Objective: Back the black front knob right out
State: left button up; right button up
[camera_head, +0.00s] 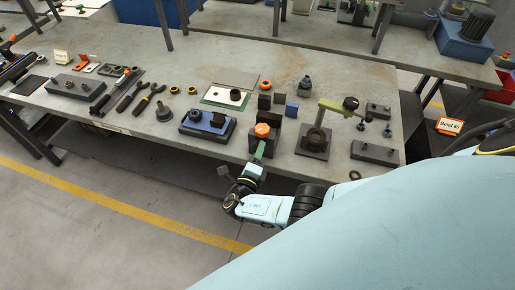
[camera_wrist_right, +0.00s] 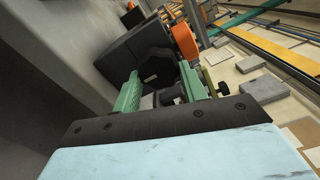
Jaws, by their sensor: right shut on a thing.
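A dark fixture block (camera_head: 262,143) with an orange knob (camera_head: 262,130) on top stands at the front edge of the bench. My right gripper (camera_head: 258,151) reaches its front face from the aisle side. In the right wrist view the gripper (camera_wrist_right: 163,92) has its green fingers on either side of a black front knob (camera_wrist_right: 171,93) and is shut on it. The fingers partly hide the knob. The dark block (camera_wrist_right: 143,50) and orange knob (camera_wrist_right: 185,41) rise beyond it. The knob's thread is not visible. My left gripper is not in view.
The bench (camera_head: 180,60) carries a blue-topped fixture (camera_head: 207,124) to the left and a small press (camera_head: 316,138) with an olive arm to the right. Tools and small parts lie further left. The floor (camera_head: 110,215) before the bench is clear.

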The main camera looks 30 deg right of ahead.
jog(key=n, duration=0.6)
jog(key=r+n, duration=0.1)
jog(key=n, duration=0.2)
jog(key=shift+w+d+n, duration=0.2)
jog(key=shift+d+n, duration=0.05)
jog(key=shift+n, duration=0.15)
dwell(0.4)
jog(key=o, duration=1)
jog(key=shift+f, duration=0.15)
jog(key=shift+c, duration=0.2)
jog(key=shift+s+a, duration=0.1)
jog(key=shift+a, duration=0.05)
